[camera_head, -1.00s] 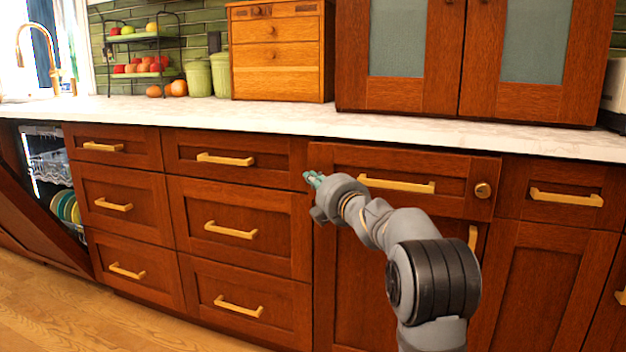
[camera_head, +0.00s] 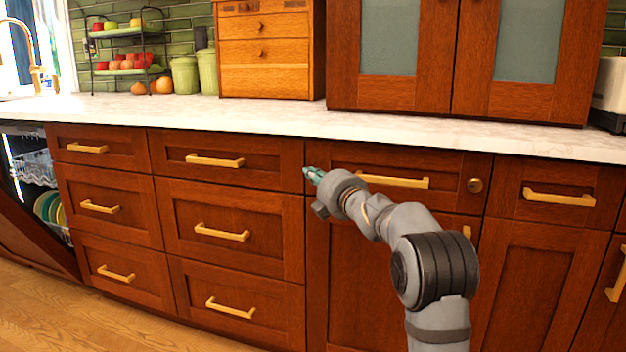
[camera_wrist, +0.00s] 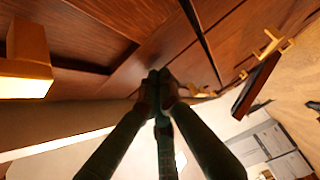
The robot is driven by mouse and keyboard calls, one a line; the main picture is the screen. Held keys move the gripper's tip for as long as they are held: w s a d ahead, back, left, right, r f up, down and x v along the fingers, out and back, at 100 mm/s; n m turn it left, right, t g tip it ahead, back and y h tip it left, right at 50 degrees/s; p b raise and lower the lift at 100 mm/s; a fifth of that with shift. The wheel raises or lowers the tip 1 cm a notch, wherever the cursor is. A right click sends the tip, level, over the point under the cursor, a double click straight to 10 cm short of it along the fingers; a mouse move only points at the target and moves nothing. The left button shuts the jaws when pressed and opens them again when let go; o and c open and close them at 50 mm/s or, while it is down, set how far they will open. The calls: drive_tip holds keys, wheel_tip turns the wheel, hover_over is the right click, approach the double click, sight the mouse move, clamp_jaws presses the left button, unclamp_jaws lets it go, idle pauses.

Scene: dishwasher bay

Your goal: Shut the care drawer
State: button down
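Contact cannot be told. My arm hides part of the drawer's lower edge.
Several other drawers stand left with brass handles, all looking shut; another drawer (camera_head: 555,192) is at the right. The dishwasher door (camera_head: 35,235) hangs open at far left with plates inside. The white countertop (camera_head: 270,116) runs above, and wooden floor (camera_head: 90,315) lies in front.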

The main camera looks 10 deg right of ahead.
drive_tip(key=shift+d+r, duration=0.1)
drive_tip(key=shift+d, duration=0.05)
drive_tip(key=s+b, duration=0.2)
drive_tip(key=s, duration=1.1)
